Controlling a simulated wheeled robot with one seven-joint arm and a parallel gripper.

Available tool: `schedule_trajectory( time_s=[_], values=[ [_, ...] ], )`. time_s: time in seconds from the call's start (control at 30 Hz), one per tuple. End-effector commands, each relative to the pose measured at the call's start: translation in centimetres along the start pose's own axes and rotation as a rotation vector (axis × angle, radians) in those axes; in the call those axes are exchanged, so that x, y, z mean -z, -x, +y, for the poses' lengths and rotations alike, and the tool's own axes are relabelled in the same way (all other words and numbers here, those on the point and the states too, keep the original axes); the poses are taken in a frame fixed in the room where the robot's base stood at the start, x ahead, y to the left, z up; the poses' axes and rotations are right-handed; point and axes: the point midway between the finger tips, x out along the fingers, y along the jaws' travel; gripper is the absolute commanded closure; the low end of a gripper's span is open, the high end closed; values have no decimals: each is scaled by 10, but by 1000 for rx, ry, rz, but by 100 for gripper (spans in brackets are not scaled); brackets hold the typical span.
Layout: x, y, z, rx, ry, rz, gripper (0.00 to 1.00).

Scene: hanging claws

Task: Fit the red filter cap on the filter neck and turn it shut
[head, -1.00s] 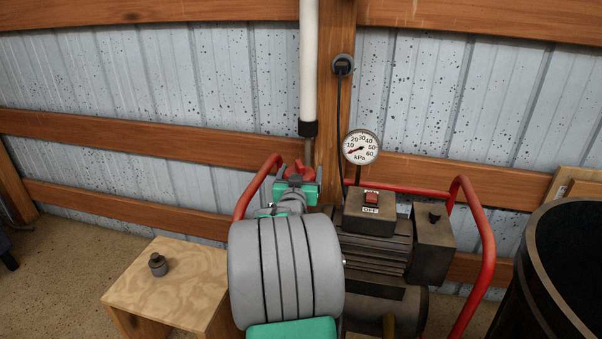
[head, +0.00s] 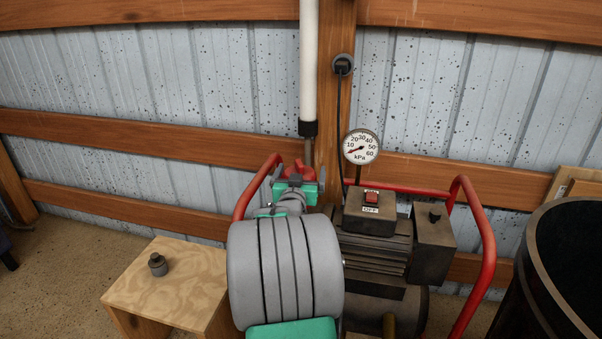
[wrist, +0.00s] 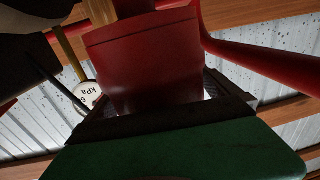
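The red filter cap (head: 298,171) is at the back left of the machine, beyond the grey ribbed cylinder, just below the lower end of the white pipe. My gripper (head: 298,183), with teal and grey parts, reaches up to it from the front. In the wrist view the cap (wrist: 150,65) is large and close, between my dark fingers (wrist: 160,103), whose tips are hidden behind it. The fingers appear closed in on the cap, though their contact is not clear. The filter neck is hidden, so I cannot tell how the cap sits on it.
A red tube frame (head: 484,240) surrounds the machine, with one bend close left of my gripper. A pressure gauge (head: 361,147) and switch box (head: 370,211) stand to the right. A wooden stand (head: 190,275) with a small grey part (head: 158,265) is left. A dark barrel (head: 548,280) is right.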

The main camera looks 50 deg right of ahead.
Motion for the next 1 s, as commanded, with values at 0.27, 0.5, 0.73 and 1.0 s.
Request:
schedule_trajectory(
  time_s=[0.27,0.5,0.73,1.0],
  values=[
    [0,0,0,0,0,0,0],
    [11,0,0,1,0,1,0],
    [27,0,0,1,0,0,0],
    [47,0,0,0,-1,2,0]
  ],
)
